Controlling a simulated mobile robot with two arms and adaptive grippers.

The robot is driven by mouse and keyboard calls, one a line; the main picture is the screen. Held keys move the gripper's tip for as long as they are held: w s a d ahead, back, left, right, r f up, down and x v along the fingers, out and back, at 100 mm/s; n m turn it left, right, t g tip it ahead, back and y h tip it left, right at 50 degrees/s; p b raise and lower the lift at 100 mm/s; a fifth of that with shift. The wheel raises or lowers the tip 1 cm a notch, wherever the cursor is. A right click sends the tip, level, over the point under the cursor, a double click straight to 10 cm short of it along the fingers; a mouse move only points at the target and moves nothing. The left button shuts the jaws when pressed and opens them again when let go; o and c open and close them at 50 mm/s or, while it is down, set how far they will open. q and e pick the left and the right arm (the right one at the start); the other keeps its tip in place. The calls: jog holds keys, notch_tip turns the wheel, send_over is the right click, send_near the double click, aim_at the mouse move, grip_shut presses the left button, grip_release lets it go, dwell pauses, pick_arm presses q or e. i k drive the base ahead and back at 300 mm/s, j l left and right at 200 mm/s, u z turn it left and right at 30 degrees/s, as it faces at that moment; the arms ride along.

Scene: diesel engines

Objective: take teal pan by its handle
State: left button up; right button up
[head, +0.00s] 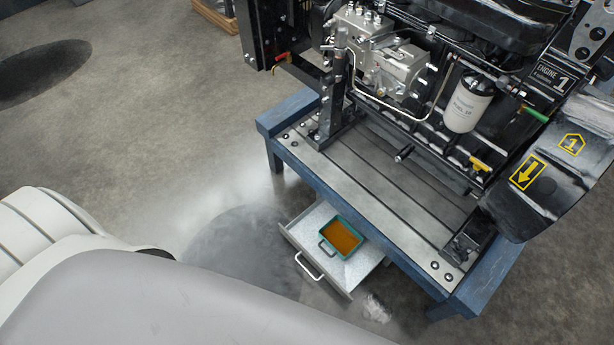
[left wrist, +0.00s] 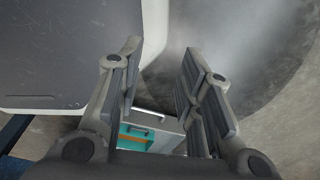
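The teal pan (head: 331,222) holds a brown-orange liquid. It sits in a pulled-out metal drawer (head: 361,268) under the engine bench. Its handle (head: 325,247) sticks out on the drawer-front side. In the left wrist view the pan (left wrist: 128,137) shows partly, low in the picture behind the fingers, with its dark handle close to the drawer's front. My left gripper (left wrist: 160,52) is open and empty, its fingers apart from the pan. The left gripper does not show in the head view. My right gripper is in neither view.
A blue bench (head: 360,205) carrying a large dark engine (head: 440,60) overhangs the drawer's inner side. The drawer has a white pull handle (head: 308,267). Open concrete floor (head: 150,130) lies left of the bench. A wooden crate (head: 215,14) stands at the top.

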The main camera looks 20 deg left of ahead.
aim_at(340, 237)
jog(key=k+j+u, duration=0.15)
jog(key=k, duration=0.35)
jog(key=k+j+u, duration=0.1)
jog(key=k+j, duration=0.15)
jog(key=k, duration=0.3)
